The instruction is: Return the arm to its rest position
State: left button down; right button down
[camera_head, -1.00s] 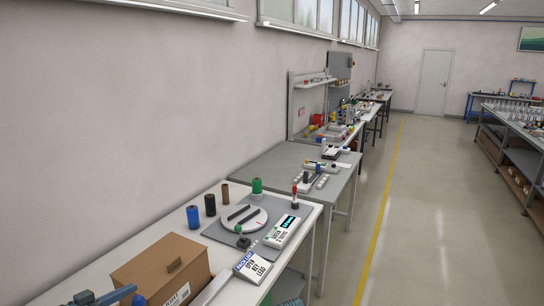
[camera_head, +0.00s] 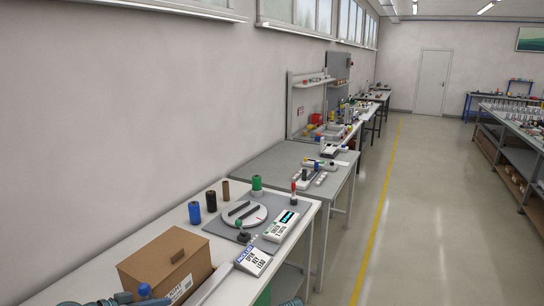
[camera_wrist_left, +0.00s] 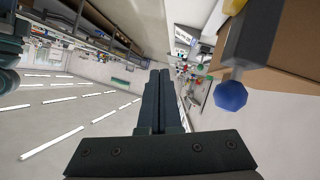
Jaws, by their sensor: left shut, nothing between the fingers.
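My left gripper (camera_wrist_left: 160,74) shows in the left wrist view with its two dark fingers together and nothing between them. It points into open space, away from the bench things. To its right in that view, apart from the fingers, are a blue faceted knob (camera_wrist_left: 231,96) on a grey block and a brown cardboard box (camera_wrist_left: 285,75). In the head view only parts of my arm show at the bottom edge, and the jaws there are too cut off to tell. My right gripper is not clearly visible.
The near bench holds the cardboard box (camera_head: 150,264), blue, black and brown cylinders, a round white plate (camera_head: 243,216) on a grey mat, a meter-like device (camera_head: 281,226) and a printed card (camera_head: 253,261). A grey table (camera_head: 280,163) stands beyond.

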pick_arm(q)
jog(key=s+d+f+g+y, duration=0.3)
jog(key=d+f, duration=0.1)
jog(key=d, duration=0.4)
jog(key=s+d+f+g+y, duration=0.3)
jog(key=s+d+f, duration=0.1)
jog(key=d, duration=0.3)
jog(key=s+d+f+g+y, duration=0.3)
jog(key=s+d+f+y, duration=0.1)
jog(key=d, duration=0.4)
jog(key=shift+s+d+g, duration=0.15)
jog(key=shift+d+g, duration=0.15)
jog(key=shift+g, duration=0.1)
jog(key=shift+f, duration=0.1)
